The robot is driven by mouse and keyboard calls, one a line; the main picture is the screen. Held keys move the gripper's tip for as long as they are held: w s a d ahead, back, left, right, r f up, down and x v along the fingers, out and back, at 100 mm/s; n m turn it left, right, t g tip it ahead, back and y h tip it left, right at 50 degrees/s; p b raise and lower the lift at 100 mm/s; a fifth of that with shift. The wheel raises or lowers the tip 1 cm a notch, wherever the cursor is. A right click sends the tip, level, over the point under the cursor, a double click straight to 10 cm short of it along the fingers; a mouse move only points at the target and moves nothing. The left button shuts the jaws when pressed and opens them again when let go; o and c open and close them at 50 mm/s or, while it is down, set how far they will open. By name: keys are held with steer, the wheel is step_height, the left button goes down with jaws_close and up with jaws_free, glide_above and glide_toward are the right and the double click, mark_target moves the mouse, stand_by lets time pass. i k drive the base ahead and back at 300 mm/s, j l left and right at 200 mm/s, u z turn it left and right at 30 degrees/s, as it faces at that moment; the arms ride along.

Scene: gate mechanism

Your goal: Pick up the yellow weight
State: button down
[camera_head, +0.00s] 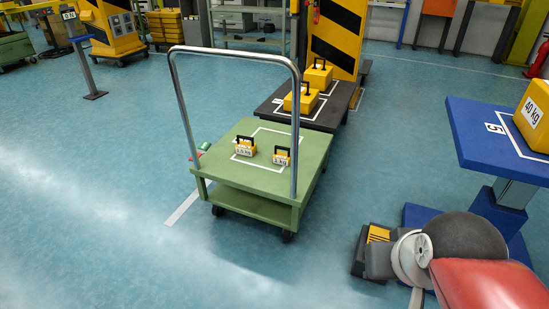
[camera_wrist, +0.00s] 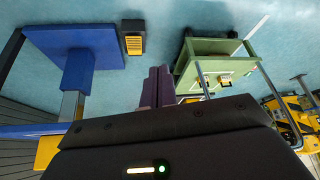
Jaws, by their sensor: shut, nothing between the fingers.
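Several yellow weights are in view. Two small ones with dark handles, a left one (camera_head: 245,147) and a right one (camera_head: 281,157), sit on the green cart (camera_head: 222,169). Two larger ones, a near one (camera_head: 302,97) and a far one (camera_head: 318,76), stand on a dark platform (camera_head: 333,114) behind it. A big one marked 40 kg (camera_head: 535,117) stands on the blue table (camera_head: 470,139) at the right. In the wrist view my gripper (camera_wrist: 157,76) is shut and empty, in the air between the blue table (camera_wrist: 99,43) and the green cart (camera_wrist: 212,47).
The cart has a tall metal push handle (camera_head: 183,95). A dark block with a yellow striped top (camera_head: 378,235) is on the floor beside the blue table's base. A yellow and black striped post (camera_head: 336,35) rises behind the dark platform.

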mark_target(280, 158)
steer(key=u, duration=0.4)
steer(key=i+z, duration=0.25)
steer(key=i, duration=0.3)
steer(key=i+j+z, duration=0.25)
steer(key=i, duration=0.25)
steer(key=i+j+z, duration=0.25)
steer(key=i, duration=0.25)
steer(key=l, duration=0.1)
